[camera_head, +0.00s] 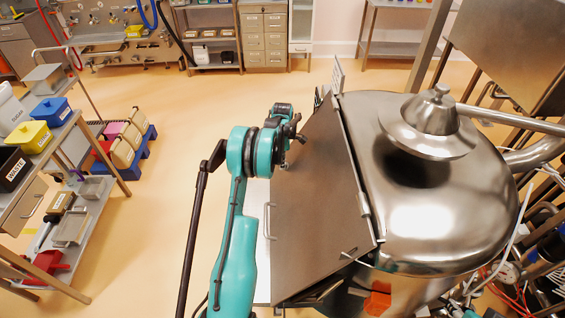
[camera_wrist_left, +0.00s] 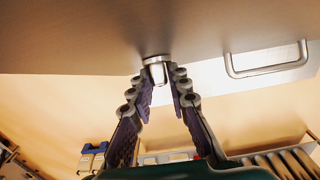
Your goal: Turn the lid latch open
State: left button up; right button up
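The lid (camera_head: 315,210) is a flat brown-grey metal panel, tilted, on the left side of the steel hopper (camera_head: 440,205). In the left wrist view its face (camera_wrist_left: 90,35) fills the top. A small metal latch (camera_wrist_left: 157,70) stands out from the lid's edge there. My left gripper (camera_wrist_left: 160,85) is open, with one finger on each side of the latch. I cannot tell whether either finger touches it. In the head view my left gripper (camera_head: 298,130) is at the lid's upper left edge, partly hidden by its own wrist. My right gripper is not in view.
A bar handle (camera_head: 267,221) is on the lid, also seen in the wrist view (camera_wrist_left: 266,70). A second small fitting (camera_head: 349,253) sits at the lid's lower right. A shelf cart with bins (camera_head: 50,112) stands at left. The floor between (camera_head: 165,190) is clear.

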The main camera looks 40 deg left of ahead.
pick_arm(q)
grip_shut()
jog(key=b, duration=0.1)
jog(key=m+t+y+b, duration=0.1)
jog(key=t+b, duration=0.1)
jog(key=shift+s+d+f+m+y, duration=0.2)
jog(key=shift+s+f+m+y, duration=0.1)
jog(key=shift+y, duration=0.1)
jog(key=m+t+y+b, duration=0.1)
jog(key=m+t+b, duration=0.1)
jog(key=t+b, duration=0.2)
jog(key=s+f+m+t+b, duration=0.1)
jog(key=m+t+b, duration=0.1)
jog(key=b, duration=0.5)
jog(key=m+t+y+b, duration=0.1)
jog(key=m+t+b, duration=0.2)
jog(key=t+b, duration=0.2)
jog(key=shift+s+d+f+t+y+b, duration=0.15)
jog(key=shift+t+y+b, duration=0.15)
jog(key=shift+b, duration=0.2)
jog(key=shift+m+t+b, duration=0.7)
jog(key=shift+b, duration=0.45)
jog(key=o, duration=0.7)
grip_release()
jog(key=v, duration=1.2)
